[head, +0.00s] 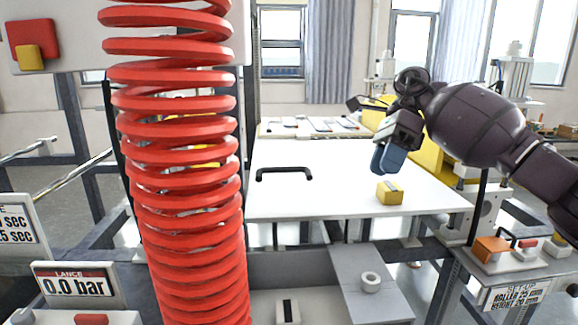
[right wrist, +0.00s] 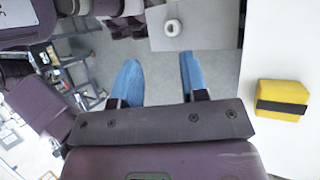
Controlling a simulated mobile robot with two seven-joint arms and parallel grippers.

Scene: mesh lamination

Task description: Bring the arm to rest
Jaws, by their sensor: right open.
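My right arm comes in from the right in the head view, and my right gripper (head: 382,158) hangs above the right part of the white table (head: 330,195). In the right wrist view, its two blue fingers (right wrist: 157,80) stand apart with nothing between them. A yellow block (head: 390,192) with a dark band lies on the table below the gripper. The block also shows in the right wrist view (right wrist: 283,100), to the right of the fingers and apart from them. My left gripper is not in view.
A large red coiled hose (head: 185,180) hangs in front at left. A black handle (head: 284,174) is on the white table. A grey panel with a white ring (head: 371,281) is in front. A "0.0 bar" lance display (head: 75,284) is at lower left. An orange block (head: 491,248) sits at right.

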